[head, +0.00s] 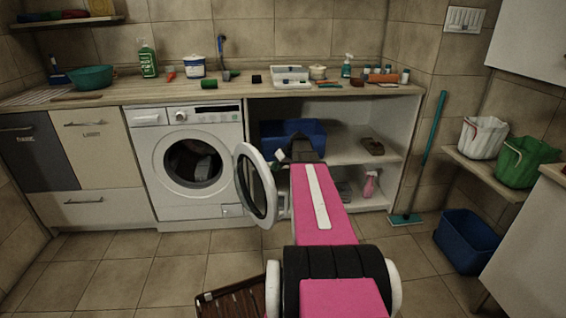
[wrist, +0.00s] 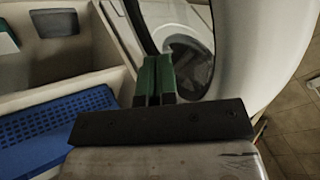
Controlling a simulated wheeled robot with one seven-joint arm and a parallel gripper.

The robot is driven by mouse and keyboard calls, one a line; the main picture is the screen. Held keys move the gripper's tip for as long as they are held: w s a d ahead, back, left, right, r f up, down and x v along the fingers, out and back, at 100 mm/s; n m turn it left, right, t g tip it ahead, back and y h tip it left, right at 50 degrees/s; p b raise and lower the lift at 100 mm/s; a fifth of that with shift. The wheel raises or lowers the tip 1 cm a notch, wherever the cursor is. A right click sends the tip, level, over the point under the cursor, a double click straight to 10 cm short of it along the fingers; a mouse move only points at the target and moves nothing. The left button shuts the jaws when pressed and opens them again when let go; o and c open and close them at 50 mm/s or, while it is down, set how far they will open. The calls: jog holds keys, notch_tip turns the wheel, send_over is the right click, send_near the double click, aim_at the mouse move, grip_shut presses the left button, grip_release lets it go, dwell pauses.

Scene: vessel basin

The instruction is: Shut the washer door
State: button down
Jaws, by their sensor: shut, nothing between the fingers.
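The washer (head: 190,165) stands under the counter, left of centre, with dark laundry in its drum (head: 191,163). Its round door (head: 256,185) is swung wide open to the right, roughly edge-on to the head camera. My gripper (wrist: 155,78) is shut and empty, its green fingers together. In the wrist view the door (wrist: 255,50) fills the upper right, close beside the fingers, and the washer front (wrist: 180,20) shows beyond. I cannot tell whether the fingers touch the door.
A blue basket (head: 290,135) sits in the open shelf unit behind my arm; it also shows in the wrist view (wrist: 50,135). A mop (head: 430,160) leans at the right, with a blue bin (head: 466,240) on the floor.

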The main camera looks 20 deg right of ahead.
jog(key=shift+s+a+r, duration=0.1)
jog(key=shift+s+a, duration=0.05)
jog(key=shift+a, duration=0.6)
jog(key=shift+s+a, duration=0.15)
jog(key=shift+a, duration=0.55)
jog(key=shift+a, duration=0.1)
